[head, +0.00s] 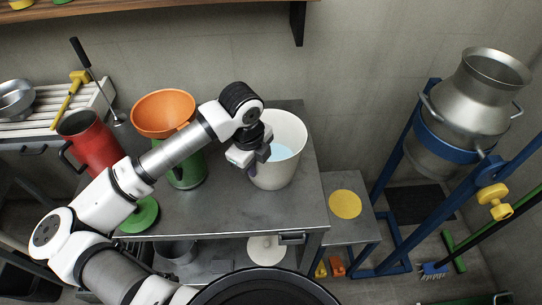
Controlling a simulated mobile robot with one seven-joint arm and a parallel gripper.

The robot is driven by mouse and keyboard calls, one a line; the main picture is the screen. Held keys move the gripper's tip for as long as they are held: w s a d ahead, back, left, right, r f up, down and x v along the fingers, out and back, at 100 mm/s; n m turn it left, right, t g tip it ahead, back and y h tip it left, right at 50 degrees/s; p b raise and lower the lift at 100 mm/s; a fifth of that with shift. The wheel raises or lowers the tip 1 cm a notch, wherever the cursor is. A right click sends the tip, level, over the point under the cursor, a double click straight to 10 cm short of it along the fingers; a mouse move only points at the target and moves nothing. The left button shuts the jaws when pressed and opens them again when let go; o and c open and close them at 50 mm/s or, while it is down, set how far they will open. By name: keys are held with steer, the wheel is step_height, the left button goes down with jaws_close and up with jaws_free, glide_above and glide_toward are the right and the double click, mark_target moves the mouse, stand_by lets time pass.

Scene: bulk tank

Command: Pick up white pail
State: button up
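The white pail (281,174) stands upright near the right end of the grey metal table and holds some light-blue liquid. My gripper (252,170) is at the pail's left side, with its fingers pointing down by the rim and wall. My arm comes from the lower left and covers part of the pail's left rim. The fingertips are small and partly hidden, so I cannot tell whether they touch or grip the pail.
An orange funnel (163,113) sits on a green container (187,171) left of the pail. A red can (91,142) stands farther left, and a green disc (139,216) lies near the front. A steel milk can (462,105) hangs in a blue frame at right.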

jaws_close()
stand_by(1.3)
steer(key=shift+r, duration=0.15)
